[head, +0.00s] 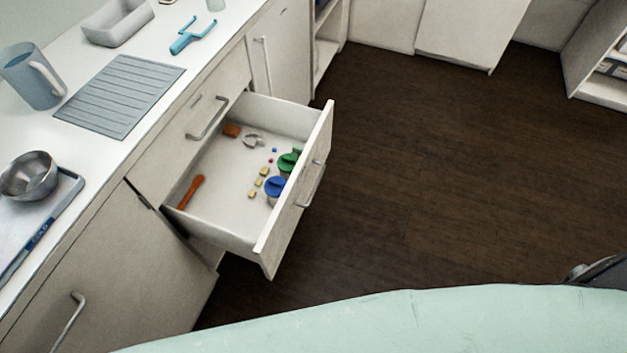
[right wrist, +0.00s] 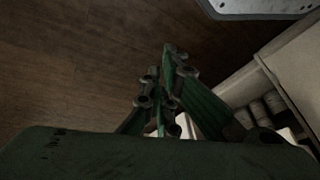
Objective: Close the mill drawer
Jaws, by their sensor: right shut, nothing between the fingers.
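The mill drawer (head: 262,235) stands pulled out of the white counter cabinet in the head view. Its front panel has a metal handle (head: 311,186). Inside lie an orange-brown stick (head: 190,192), a reddish-brown block (head: 232,130), a blue-topped container (head: 276,188), a green-topped container (head: 289,162) and several small yellow cubes (head: 259,182). My right gripper (right wrist: 166,75) shows in the right wrist view, shut and empty above the dark floor, away from the drawer. Only a dark piece, perhaps of my right arm, shows at the head view's right edge. My left gripper is in neither view.
A closed drawer with a handle (head: 207,118) sits above the open one. The counter holds a jug (head: 30,78), a grey ribbed mat (head: 122,92), a metal bowl (head: 28,176) and a blue tool (head: 192,36). Dark floor (head: 430,150) lies clear right of the drawer.

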